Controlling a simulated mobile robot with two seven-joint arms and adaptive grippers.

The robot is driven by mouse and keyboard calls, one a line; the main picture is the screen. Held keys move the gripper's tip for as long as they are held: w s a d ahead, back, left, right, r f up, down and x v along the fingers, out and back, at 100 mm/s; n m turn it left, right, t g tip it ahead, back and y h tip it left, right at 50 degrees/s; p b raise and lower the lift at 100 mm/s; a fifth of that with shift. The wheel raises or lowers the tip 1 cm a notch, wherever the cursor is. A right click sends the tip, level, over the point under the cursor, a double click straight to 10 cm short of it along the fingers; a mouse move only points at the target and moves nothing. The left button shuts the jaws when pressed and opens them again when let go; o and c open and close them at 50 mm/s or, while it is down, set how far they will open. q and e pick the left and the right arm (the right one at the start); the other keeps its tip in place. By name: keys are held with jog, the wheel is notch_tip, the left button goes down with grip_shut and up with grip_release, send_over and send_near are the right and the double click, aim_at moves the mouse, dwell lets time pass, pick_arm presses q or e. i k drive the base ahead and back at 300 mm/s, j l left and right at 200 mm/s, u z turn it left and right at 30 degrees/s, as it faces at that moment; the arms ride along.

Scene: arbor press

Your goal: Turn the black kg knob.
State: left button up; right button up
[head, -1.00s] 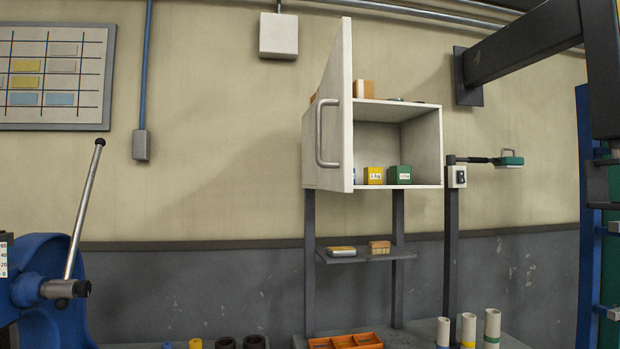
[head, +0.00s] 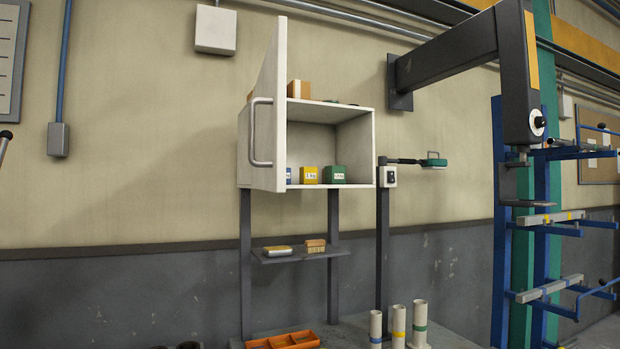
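A small round black knob with a white ring (head: 538,122) is on the dark grey upright head (head: 517,75) at the end of the wall beam, upper right. Any kg marking on it is too small to read, and its setting cannot be told. A white box with a small black part (head: 390,177) sits on the post beside the cabinet; whether that part is a knob is unclear. Neither of my grippers is in the head view.
An open white cabinet (head: 355,150) holds yellow and green blocks, its door (head: 269,110) swung outward. Below are a grey shelf (head: 300,255), an orange tray (head: 283,341) and several pale tubes (head: 398,325). A blue rack (head: 500,230) with bars stands at right.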

aim_at(540, 122)
jog(key=i+l+u, duration=0.1)
jog(key=l, duration=0.55)
jog(key=i+l+u, duration=0.1)
jog(key=i+l, duration=0.15)
jog(key=l, duration=0.45)
jog(key=i+l+u, duration=0.1)
jog(key=l, duration=0.6)
jog(key=i+l+u, duration=0.15)
jog(key=l, duration=0.55)
jog(key=i+l+u, duration=0.1)
jog(key=l, duration=0.65)
